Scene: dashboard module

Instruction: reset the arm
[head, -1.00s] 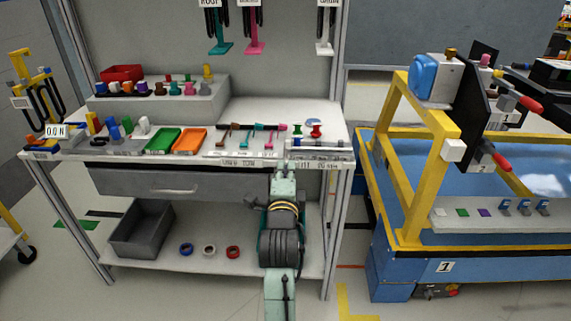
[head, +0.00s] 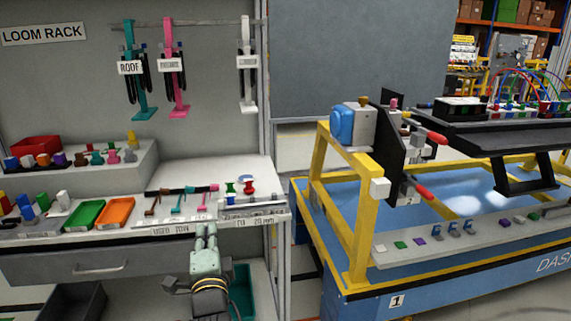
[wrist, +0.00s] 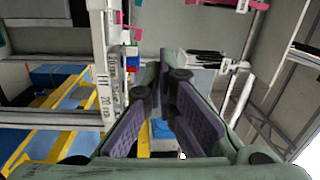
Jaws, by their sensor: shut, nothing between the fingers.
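My gripper (head: 205,237) is in front of the workbench (head: 110,265), at its right part, below the front edge of the top in the head view. In the wrist view the purple-padded fingers of my gripper (wrist: 165,75) come together at their tips with nothing between them. The gripper is shut and empty. The bench edge with its label strip shows close by in the wrist view.
On the bench stand a green tray (head: 85,214), an orange tray (head: 116,211) and several small tools. Looms hang from a rack above. To the right is a yellow frame (head: 357,230) on a blue dashboard fixture (head: 460,262). Floor shows between bench and fixture.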

